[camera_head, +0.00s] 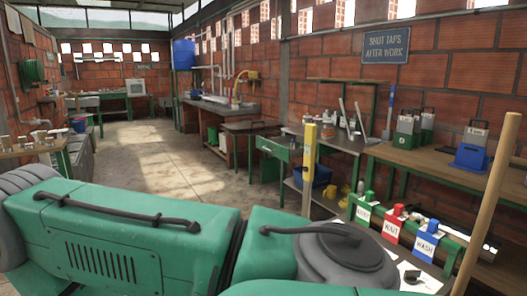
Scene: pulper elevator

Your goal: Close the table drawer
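A green drawer (273,149) sticks out to the left from under the grey-topped table (340,143) at the right-hand wall. It looks pulled open, with its front standing clear of the table. The table has a lower shelf with a blue item and several yellow items. A yellow upright post (309,160) stands in front of the table and hides part of it. Neither of my grippers shows in this view, and nothing is seen touching the drawer.
A large green vented casing (120,235) with dark handles fills the foreground, between the camera and the table. Labelled red, blue and green units (393,228) and a wooden pole (490,200) stand at right. The concrete floor (165,155) is open at left centre.

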